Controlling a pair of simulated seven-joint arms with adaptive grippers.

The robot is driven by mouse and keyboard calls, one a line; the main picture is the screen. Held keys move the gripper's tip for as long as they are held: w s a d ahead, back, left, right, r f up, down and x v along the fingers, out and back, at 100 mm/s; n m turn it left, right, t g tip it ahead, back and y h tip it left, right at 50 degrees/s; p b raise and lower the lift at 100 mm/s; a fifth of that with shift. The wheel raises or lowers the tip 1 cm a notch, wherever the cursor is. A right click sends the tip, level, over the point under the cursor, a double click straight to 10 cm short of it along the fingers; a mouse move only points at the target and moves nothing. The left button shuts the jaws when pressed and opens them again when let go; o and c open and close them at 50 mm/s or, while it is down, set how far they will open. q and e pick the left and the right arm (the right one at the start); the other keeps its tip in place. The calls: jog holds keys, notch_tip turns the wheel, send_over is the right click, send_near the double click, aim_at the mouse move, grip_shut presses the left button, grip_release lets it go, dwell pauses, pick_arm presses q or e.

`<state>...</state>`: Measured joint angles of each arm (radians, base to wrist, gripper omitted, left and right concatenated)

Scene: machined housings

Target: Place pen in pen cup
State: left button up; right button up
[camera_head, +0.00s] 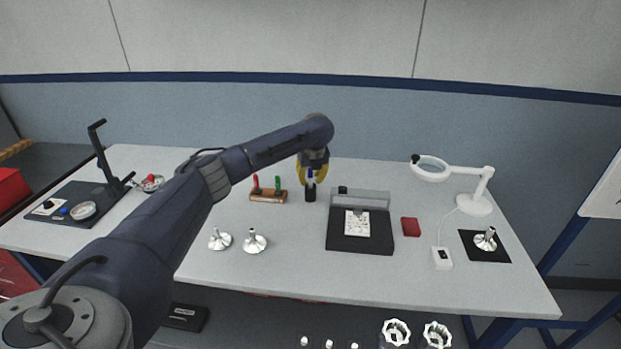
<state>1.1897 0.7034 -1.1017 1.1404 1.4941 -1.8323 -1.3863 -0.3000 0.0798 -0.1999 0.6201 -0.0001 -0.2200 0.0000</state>
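The pen cup (310,194) is a small dark cup upright near the back middle of the table. A slim blue and pale pen (310,178) stands upright at the cup's mouth, with its lower end apparently inside; the cup hides that end. My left gripper (311,181) points down right above the cup. Its yellow fingers are spread on either side of the pen, and they look apart from it. My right gripper is not in view.
A wooden block with red and green handled tools (268,196) stands just left of the cup. A dark clipboard-like stand (360,240), a red block (410,227) and a magnifier lamp (474,204) are to the right. Metal parts (254,241) stand in front.

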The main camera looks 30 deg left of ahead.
pick_arm(q)
jog(key=shift+r, duration=0.1)
jog(key=v, duration=1.2)
